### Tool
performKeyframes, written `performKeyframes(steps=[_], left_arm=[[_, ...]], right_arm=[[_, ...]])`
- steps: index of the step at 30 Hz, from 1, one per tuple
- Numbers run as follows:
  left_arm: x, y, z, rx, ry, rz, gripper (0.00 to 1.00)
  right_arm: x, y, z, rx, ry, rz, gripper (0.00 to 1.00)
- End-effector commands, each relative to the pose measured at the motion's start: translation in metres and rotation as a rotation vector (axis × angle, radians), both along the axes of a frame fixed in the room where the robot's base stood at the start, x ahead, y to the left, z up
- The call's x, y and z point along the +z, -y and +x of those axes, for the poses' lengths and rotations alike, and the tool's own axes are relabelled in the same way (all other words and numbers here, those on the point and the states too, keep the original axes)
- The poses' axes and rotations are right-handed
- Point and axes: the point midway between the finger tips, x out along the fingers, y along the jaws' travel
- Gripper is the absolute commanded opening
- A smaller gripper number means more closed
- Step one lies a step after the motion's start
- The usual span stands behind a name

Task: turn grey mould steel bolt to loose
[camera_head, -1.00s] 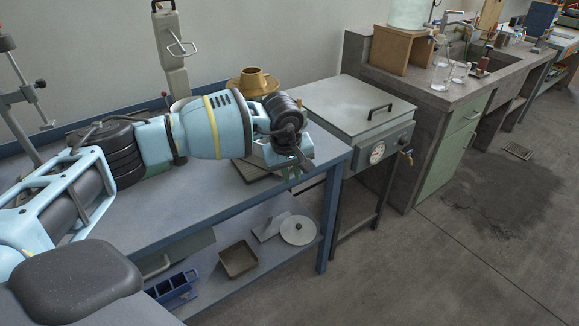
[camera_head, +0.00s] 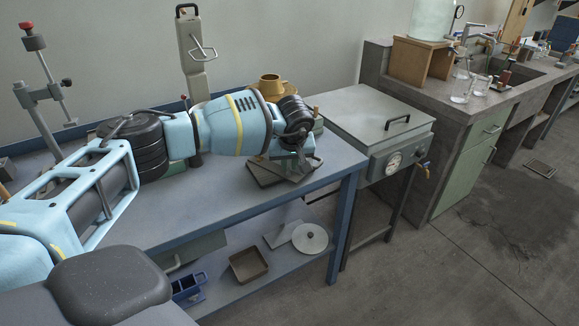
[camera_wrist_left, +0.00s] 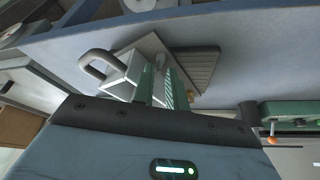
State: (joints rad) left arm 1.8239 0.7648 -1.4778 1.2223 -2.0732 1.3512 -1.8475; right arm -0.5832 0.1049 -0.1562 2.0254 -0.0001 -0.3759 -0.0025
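The grey mould (camera_wrist_left: 122,72) shows in the wrist view as a pale steel block with a U-shaped handle (camera_wrist_left: 92,62), beside a dark ribbed plate (camera_wrist_left: 198,68). In the head view only part of its grey base (camera_head: 266,174) shows on the bench, under my left wrist. My left gripper (camera_wrist_left: 161,88) reaches down at the mould, its fingers close together. The bolt cannot be made out clearly; the fingers hide that spot. Whether they touch or hold it cannot be told. My right gripper is in neither view.
The blue-edged bench (camera_head: 215,195) has free room in front of the mould. A tan pot (camera_head: 270,85) and a grey upright stand (camera_head: 194,60) are behind my left arm. A grey lidded unit with a gauge (camera_head: 375,112) stands to the right.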

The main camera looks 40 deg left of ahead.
Motion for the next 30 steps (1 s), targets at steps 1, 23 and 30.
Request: performKeyframes(steps=[1, 23, 30], left_arm=[[-0.0063, -0.0013, 0.001, 0.001, -0.002, 0.001, 0.14], [-0.0139, -0.0038, 0.0037, 0.0, 0.0, 0.0, 0.0], [-0.0133, -0.0031, 0.0042, 0.038, -0.001, 0.0, 0.0]], right_arm=[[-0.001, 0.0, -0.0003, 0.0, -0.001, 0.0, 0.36], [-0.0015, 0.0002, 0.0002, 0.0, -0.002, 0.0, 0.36], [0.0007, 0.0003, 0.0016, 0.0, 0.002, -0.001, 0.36]])
